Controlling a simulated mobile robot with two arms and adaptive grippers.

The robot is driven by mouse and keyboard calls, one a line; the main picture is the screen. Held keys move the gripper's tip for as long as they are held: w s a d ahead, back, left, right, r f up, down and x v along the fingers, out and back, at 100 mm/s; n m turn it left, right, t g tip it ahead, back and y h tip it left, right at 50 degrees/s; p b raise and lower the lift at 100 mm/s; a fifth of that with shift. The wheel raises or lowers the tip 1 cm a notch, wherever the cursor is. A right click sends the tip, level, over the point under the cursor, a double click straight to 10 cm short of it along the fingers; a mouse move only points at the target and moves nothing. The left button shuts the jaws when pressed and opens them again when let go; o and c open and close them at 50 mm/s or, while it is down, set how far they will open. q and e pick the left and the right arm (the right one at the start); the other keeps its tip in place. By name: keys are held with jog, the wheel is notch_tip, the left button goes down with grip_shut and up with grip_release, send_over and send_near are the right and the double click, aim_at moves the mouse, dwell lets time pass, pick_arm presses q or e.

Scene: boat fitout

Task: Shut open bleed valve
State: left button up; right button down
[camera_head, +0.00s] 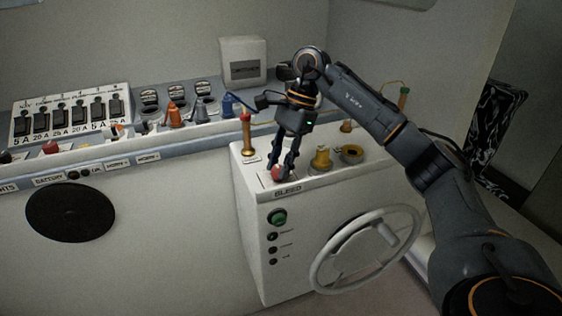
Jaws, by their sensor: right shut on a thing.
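The bleed valve (278,174) has a small red knob on top of the white cabinet, just behind the label BLEED (288,191) at its front edge. My right gripper (279,168) reaches down from above, with its fingers shut on the red knob. The fingers hide part of the knob, and I cannot tell the valve's position. My left gripper is not in view.
A brass valve with a red handle (247,134) stands close to the left of my gripper. A yellow fitting (321,158) stands to the right. A white handwheel (366,248) juts from the cabinet front. Levers and switches (72,116) line the left console.

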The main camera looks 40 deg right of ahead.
jog(key=shift+n, duration=0.4)
jog(key=c, duration=1.1)
grip_release()
jog(key=shift+o, duration=0.2)
jog(key=shift+r, duration=0.1)
jog(key=v, duration=1.1)
jog(key=shift+w+r, duration=0.2)
jog(key=shift+r, duration=0.15)
